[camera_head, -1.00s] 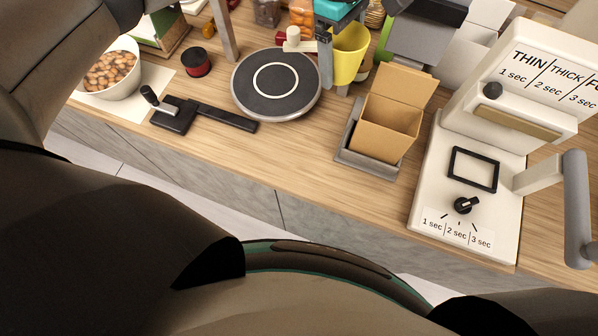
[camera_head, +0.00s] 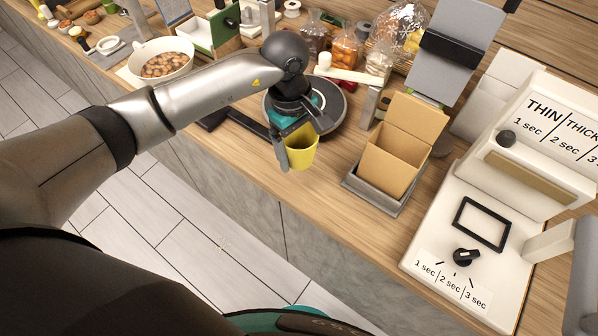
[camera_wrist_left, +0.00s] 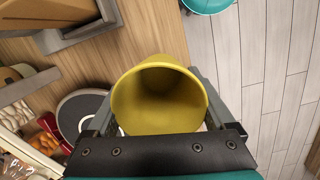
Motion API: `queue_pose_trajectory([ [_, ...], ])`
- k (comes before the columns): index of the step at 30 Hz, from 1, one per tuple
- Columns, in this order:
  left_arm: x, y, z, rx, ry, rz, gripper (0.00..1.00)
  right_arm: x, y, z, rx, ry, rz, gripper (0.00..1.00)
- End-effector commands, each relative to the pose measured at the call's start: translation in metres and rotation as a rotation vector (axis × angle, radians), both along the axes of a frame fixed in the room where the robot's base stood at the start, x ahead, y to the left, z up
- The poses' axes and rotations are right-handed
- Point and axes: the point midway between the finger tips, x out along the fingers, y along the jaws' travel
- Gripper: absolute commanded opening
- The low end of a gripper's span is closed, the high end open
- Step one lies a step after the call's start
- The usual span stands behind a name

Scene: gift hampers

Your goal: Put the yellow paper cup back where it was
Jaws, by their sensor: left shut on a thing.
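The yellow paper cup (camera_head: 301,150) is held in my left gripper (camera_head: 300,137), over the front edge of the counter. In the left wrist view the yellow cup (camera_wrist_left: 160,98) sits between the two fingers (camera_wrist_left: 158,112), its open mouth facing the camera and its inside empty. The fingers press on both sides of it. The round dark turntable (camera_head: 336,110) is behind the cup, partly hidden by my left gripper.
An open cardboard box (camera_head: 392,163) in a grey tray (camera_head: 378,196) stands right of the cup. A white sealing machine (camera_head: 470,240) is further right. A bowl of nuts (camera_head: 162,62) is at the left. Bagged goods (camera_head: 347,48) stand behind. The floor in front is clear.

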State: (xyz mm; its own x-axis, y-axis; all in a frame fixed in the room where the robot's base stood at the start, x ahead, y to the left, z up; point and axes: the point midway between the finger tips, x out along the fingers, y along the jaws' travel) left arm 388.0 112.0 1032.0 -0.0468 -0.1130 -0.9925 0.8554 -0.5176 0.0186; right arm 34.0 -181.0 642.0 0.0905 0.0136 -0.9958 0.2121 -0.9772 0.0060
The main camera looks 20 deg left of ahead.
Motion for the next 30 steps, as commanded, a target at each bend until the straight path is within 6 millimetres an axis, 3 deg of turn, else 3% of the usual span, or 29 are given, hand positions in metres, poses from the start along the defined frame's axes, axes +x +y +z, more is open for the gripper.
queue_pose_trajectory([
  [3,-0.001,0.000,-0.029,0.000,0.005,0.001,0.21,0.000,-0.001,0.001,-0.002,0.000,0.001,0.00],
  [18,-0.001,-0.001,-0.090,-0.001,0.002,0.001,0.21,0.001,-0.008,-0.001,-0.010,-0.001,0.002,0.00],
  [30,0.000,0.000,-0.096,0.000,-0.001,-0.001,0.21,0.001,-0.009,-0.004,-0.011,-0.002,0.000,0.00],
])
